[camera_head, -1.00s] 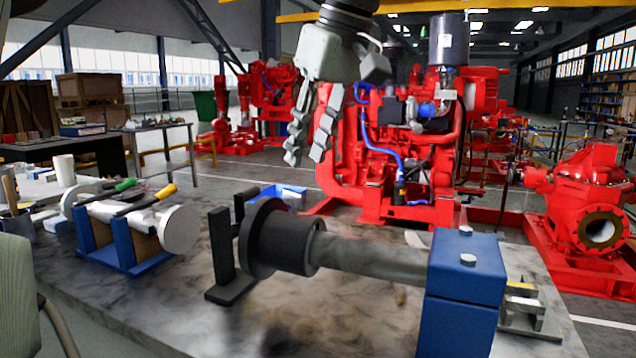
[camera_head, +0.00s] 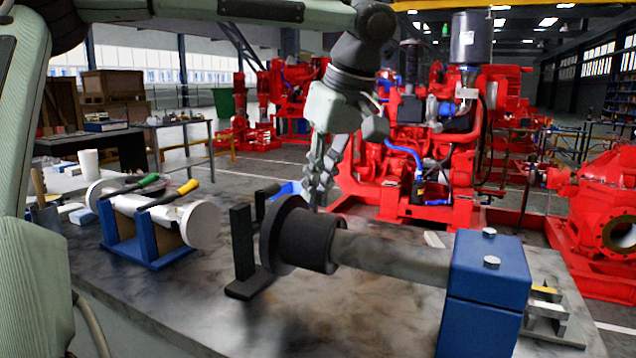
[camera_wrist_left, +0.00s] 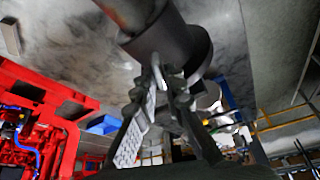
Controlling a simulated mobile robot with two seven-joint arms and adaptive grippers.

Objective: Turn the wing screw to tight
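My left gripper (camera_head: 318,200) points down, with its fingertips at the top of the black collar (camera_head: 318,242) on the grey shaft (camera_head: 395,258). In the left wrist view my left gripper (camera_wrist_left: 166,78) has its fingers converging in front of the dark collar (camera_wrist_left: 178,42). A small light metal piece (camera_wrist_left: 156,68) shows at the fingertips; it may be the wing screw, but the fingers partly hide it. I cannot tell whether the fingers touch or clamp it. In the head view the wing screw cannot be made out. My right gripper is not in view.
A blue block (camera_head: 485,285) holds the shaft's right end. A black upright bracket (camera_head: 243,250) stands left of the collar. A blue stand (camera_head: 145,238) with a pale cylinder and yellow- and green-handled tools is further left. The front tabletop is clear. A red pumpset stands behind.

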